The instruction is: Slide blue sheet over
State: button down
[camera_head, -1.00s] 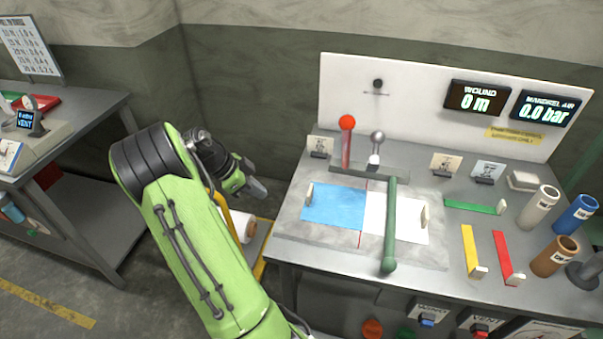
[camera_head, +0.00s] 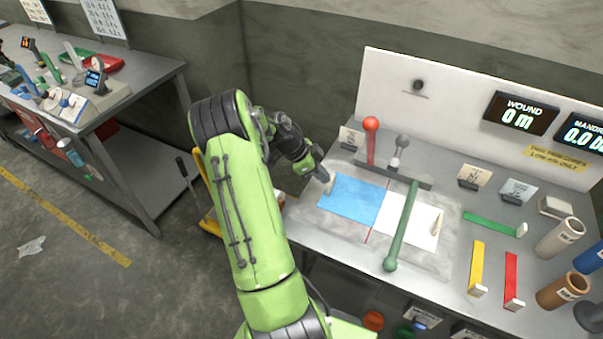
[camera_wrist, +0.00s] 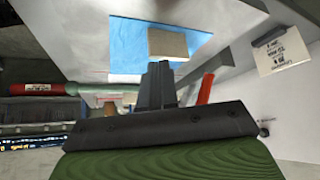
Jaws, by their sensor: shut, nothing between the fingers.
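The blue sheet (camera_head: 352,201) lies flat on the grey plate (camera_head: 300,218) on the bench, left of a white sheet (camera_head: 425,226). A thin red line (camera_head: 377,218) runs by the border between the two sheets. A small pale tab (camera_head: 329,187) stands at the blue sheet's left edge. My gripper (camera_head: 325,176) is shut and empty, close to this tab; I cannot tell whether they touch. In the wrist view, the shut fingers (camera_wrist: 159,82) point at the pale tab (camera_wrist: 167,44), with the blue sheet (camera_wrist: 128,40) behind it.
A green bar (camera_head: 404,228) lies across the white sheet. A red-knobbed lever (camera_head: 371,139) and a grey-knobbed lever (camera_head: 401,148) stand behind the sheets. Coloured strips and cups (camera_head: 560,238) occupy the bench's right side. A second table (camera_head: 150,85) is at left.

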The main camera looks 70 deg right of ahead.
jog(key=shift+s+f, duration=0.35)
jog(key=shift+f, duration=0.15)
jog(key=shift+d+f+b, duration=0.15)
jog(key=shift+f+b, duration=0.2)
jog(key=shift+b, duration=0.2)
jog(key=shift+w+a, duration=0.1)
jog(key=shift+a, duration=0.2)
jog(key=shift+f, duration=0.1)
jog(key=shift+w+a+f+b, duration=0.15)
jog(key=shift+w+b, duration=0.1)
jog(key=shift+b, duration=0.2)
jog(key=shift+w, duration=0.15)
